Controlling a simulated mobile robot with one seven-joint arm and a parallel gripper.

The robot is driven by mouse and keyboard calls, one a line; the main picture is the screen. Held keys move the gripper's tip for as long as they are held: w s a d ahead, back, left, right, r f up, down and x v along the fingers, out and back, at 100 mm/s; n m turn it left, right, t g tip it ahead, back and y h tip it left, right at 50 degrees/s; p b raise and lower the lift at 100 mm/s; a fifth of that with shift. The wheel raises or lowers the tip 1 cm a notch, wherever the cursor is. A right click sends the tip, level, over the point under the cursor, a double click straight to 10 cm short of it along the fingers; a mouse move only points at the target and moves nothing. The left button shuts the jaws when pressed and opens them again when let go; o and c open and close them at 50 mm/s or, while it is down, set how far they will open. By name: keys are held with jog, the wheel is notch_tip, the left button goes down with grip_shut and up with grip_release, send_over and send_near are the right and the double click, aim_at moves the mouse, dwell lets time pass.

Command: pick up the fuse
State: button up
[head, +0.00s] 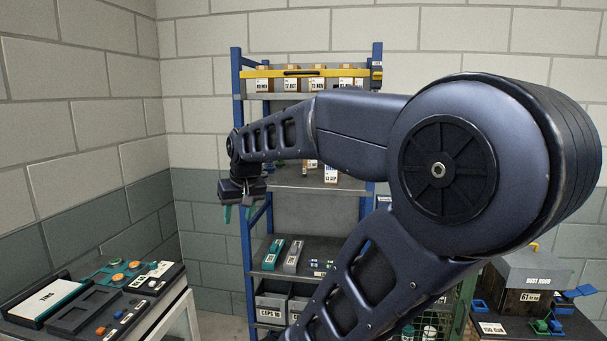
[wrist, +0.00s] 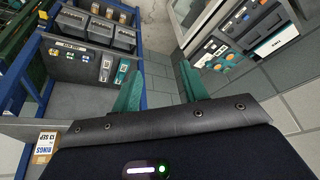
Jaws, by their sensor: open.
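I cannot pick out a fuse for certain in either view; anything that small is too small to tell. My gripper (head: 237,212) hangs at the end of my arm, left of the blue shelf rack, pointing down. In the wrist view its two teal fingers (wrist: 161,92) stand apart with nothing between them, above bare floor. A teal block (head: 272,255) and a grey block (head: 292,256) lie on the rack's lower shelf, below and right of my gripper. Small blue and white pieces (head: 317,266) lie beside them. My arm hides much of the rack.
A bench with dark trays (head: 75,312) and a panel of orange and teal parts (head: 118,268) stands at left. Boxes (head: 290,79) line the rack's top shelf behind a yellow bar (head: 310,72). Grey bins (head: 271,306) sit low. A dust hood box (head: 525,278) is at right.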

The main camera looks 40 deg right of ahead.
jog(key=w+d+r+m, duration=0.2)
jog(key=w+d+r, duration=0.3)
jog(key=w+d, duration=0.55)
jog(key=m+g+h, duration=0.1)
jog(key=m+h, duration=0.2)
jog(key=m, duration=0.1)
send_over(305, 172)
jog(key=shift+s+a+f, duration=0.1)
jog(key=shift+a+f, duration=0.15)
jog(key=shift+f, duration=0.35)
jog(key=shift+a+f, duration=0.2)
jog(key=shift+f, duration=0.35)
jog(key=shift+d+f, duration=0.15)
jog(key=shift+d, duration=0.2)
jog(key=shift+x, duration=2.5)
grip_shut()
